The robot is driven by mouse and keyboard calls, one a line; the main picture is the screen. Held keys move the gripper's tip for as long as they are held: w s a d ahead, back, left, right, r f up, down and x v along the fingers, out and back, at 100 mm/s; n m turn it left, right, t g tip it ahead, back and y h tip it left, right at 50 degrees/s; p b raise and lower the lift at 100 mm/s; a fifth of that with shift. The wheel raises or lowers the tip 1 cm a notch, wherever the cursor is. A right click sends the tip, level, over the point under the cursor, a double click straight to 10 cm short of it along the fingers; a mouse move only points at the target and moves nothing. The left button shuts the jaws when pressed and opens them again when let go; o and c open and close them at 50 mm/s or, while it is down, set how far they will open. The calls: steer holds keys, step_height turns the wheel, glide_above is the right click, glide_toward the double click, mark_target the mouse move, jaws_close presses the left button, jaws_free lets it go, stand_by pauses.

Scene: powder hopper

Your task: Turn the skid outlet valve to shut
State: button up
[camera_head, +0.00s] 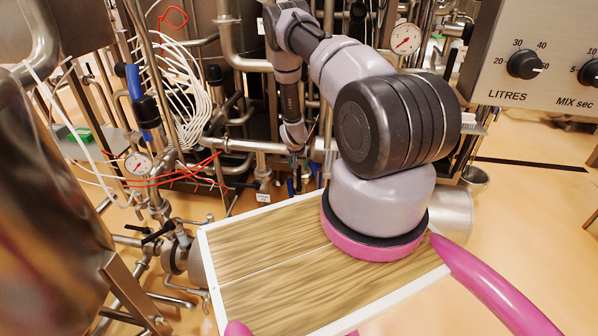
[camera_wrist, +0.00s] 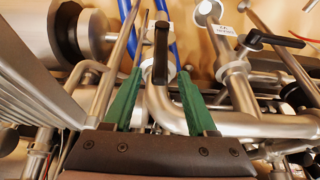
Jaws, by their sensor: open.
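In the wrist view a black lever handle (camera_wrist: 160,50) stands on a steel pipe fitting. It shows between the two green fingers of my gripper (camera_wrist: 161,75), with a gap on each side. The gripper is open, and I cannot tell how far the lever lies beyond the tips. A second black lever (camera_wrist: 252,41) sits on a valve to the right, beside a small white label (camera_wrist: 224,30) that I cannot read clearly. I cannot tell for sure which is the skid outlet valve. In the head view my gripper (camera_head: 299,165) is small and low among the pipes.
Blue hoses (camera_wrist: 172,45) run behind the lever. Steel pipes crowd both sides, with a large cylinder (camera_wrist: 40,28) at upper left. In the head view a wood-topped board (camera_head: 270,240) lies in front, and a control panel (camera_head: 540,60) hangs at right.

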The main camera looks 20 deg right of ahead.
mark_target(299, 179)
steer(key=shift+x, duration=2.1)
jaws_close()
